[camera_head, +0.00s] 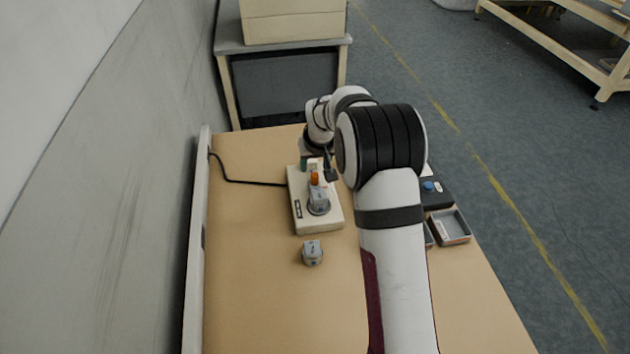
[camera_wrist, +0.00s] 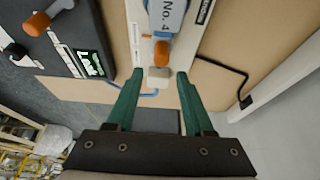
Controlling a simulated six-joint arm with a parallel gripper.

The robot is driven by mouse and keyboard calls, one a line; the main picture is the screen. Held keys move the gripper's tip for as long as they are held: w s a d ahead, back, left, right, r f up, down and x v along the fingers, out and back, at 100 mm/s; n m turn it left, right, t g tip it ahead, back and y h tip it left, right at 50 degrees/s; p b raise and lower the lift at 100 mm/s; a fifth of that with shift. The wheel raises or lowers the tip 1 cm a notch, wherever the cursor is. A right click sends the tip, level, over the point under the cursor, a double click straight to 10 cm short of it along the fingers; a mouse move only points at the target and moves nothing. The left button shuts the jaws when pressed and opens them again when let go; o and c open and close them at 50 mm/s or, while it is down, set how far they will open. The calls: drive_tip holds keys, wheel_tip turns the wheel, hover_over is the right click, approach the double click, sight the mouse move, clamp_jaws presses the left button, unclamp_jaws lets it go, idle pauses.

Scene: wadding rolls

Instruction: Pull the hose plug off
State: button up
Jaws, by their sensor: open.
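My gripper (camera_wrist: 160,78) is open, its two green fingers pointing at a small whitish block (camera_wrist: 158,77), which looks like the hose plug. In the wrist view the block lies between the fingertips, with a gap on each side. It sits just below an orange part (camera_wrist: 161,51) on the grey-blue unit marked No. 4 (camera_wrist: 168,14). A thin blue line (camera_wrist: 140,93), perhaps the hose, runs near the block. In the head view my gripper (camera_head: 317,168) is over the far end of the cream base (camera_head: 302,218). The grey unit (camera_head: 318,204) and orange part (camera_head: 314,178) stand on that base.
A loose grey piece (camera_head: 312,253) lies on the table in front of the base. A grey tray (camera_head: 454,240) and a dark box with a blue knob (camera_head: 441,196) are at the right. A black cable (camera_head: 240,182) runs left. The table's front left is clear.

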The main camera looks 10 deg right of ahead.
sight(315, 175)
drive_tip(key=shift+w+f, duration=0.2)
drive_tip(key=shift+f, duration=2.15)
drive_tip(key=c, duration=0.7)
drive_tip(key=shift+w, duration=2.4)
drive_tip(key=o, duration=0.7)
drive_tip(key=shift+r, duration=0.15)
